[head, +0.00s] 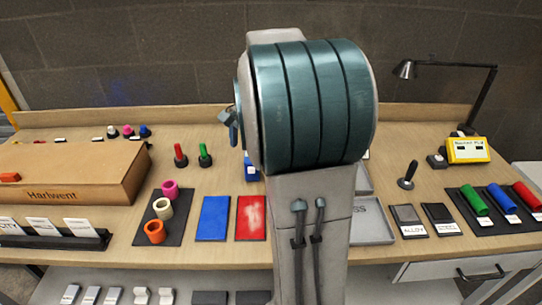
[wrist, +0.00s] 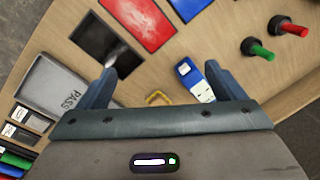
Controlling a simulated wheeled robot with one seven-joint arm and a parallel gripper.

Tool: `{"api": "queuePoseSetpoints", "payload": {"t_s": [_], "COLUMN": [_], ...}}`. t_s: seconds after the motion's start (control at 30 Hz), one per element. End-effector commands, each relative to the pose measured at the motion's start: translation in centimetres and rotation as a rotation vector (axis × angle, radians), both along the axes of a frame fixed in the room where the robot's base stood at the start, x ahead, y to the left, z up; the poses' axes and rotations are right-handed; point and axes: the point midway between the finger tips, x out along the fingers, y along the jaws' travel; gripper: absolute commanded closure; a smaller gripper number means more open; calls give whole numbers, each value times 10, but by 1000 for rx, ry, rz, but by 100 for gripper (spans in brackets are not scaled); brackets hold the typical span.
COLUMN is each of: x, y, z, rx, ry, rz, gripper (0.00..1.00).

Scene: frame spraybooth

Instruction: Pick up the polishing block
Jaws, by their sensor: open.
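My gripper (wrist: 160,72) is open and empty above the table, its two blue fingers spread apart. Between them in the wrist view lie a blue and white object (wrist: 194,80) and a small yellow looped thing (wrist: 158,98), both apart from the fingers. The blue and white object is partly visible beside my arm in the head view (head: 251,171). A black panel with a pale streak or object (wrist: 106,45) lies beyond the left finger. I cannot tell which thing is the polishing block. In the head view my arm hides the gripper and the table's middle.
A red panel (head: 251,218) and a blue panel (head: 213,218) lie left of my arm. The grey PASS tray (wrist: 55,92) lies left in the wrist view. Red (head: 180,156) and green (head: 205,155) handled tools stand behind. A cardboard box (head: 75,175) occupies the left.

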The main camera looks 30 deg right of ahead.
Motion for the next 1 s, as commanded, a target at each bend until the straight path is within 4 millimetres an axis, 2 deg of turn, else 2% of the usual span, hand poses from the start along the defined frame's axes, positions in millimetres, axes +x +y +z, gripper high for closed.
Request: {"api": "queuePoseSetpoints", "payload": {"t_s": [0.03,0.1,0.3,0.5,0.6,0.77,1.0], "x": [14,30,68,92,99,102,99], "y": [-19,-44,-110,-157,-170,-179,-184], "z": [-6,-12,-35,-57,-64,-73,-116], "rx": [1,-1,-36,-91,-112,-127,-128], "ry": [22,46,104,138,145,151,154], "rz": [-94,-225,-573,-823,-896,-949,-953], "gripper": [11,11,11,11,11,11,11]}}
